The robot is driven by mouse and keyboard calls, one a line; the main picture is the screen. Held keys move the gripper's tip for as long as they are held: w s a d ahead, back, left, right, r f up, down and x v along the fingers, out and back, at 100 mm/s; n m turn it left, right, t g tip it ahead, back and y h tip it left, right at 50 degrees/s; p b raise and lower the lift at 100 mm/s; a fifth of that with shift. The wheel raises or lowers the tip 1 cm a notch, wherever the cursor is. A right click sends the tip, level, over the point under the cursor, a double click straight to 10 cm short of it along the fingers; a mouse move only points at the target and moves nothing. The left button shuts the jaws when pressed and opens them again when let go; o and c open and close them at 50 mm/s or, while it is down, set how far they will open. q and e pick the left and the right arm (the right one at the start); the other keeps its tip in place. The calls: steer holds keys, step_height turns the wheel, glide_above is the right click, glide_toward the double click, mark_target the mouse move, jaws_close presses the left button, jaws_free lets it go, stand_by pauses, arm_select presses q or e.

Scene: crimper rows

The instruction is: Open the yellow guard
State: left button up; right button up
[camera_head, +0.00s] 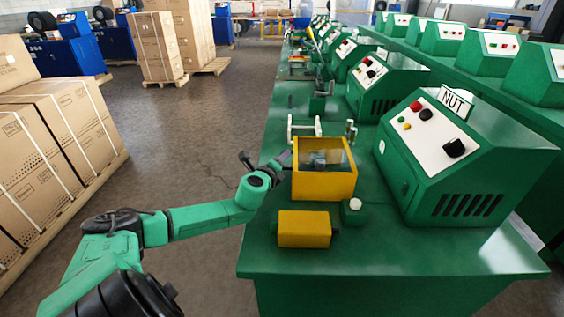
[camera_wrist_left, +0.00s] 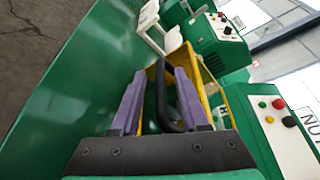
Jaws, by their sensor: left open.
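The yellow guard (camera_head: 325,186) is a box with a yellow frame and clear panels, near the front of the green bench; it looks closed over a grey part inside. It also shows in the left wrist view (camera_wrist_left: 212,78), with a black bar handle (camera_wrist_left: 165,95) on its near side. My left gripper (camera_head: 287,158) is at the guard's left side. In the left wrist view its two purple fingers (camera_wrist_left: 160,76) are apart, with the black handle between them. I cannot tell whether either finger touches the handle. My right gripper is out of view.
A green control box marked NUT (camera_head: 440,150) stands right of the guard. A yellow block (camera_head: 304,229) and a small box with a white button (camera_head: 354,211) sit in front. A white bracket (camera_head: 303,127) stands behind. Cartons (camera_head: 60,125) are across the aisle.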

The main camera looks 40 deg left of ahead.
arm_select(q)
jaws_close()
stand_by(1.5)
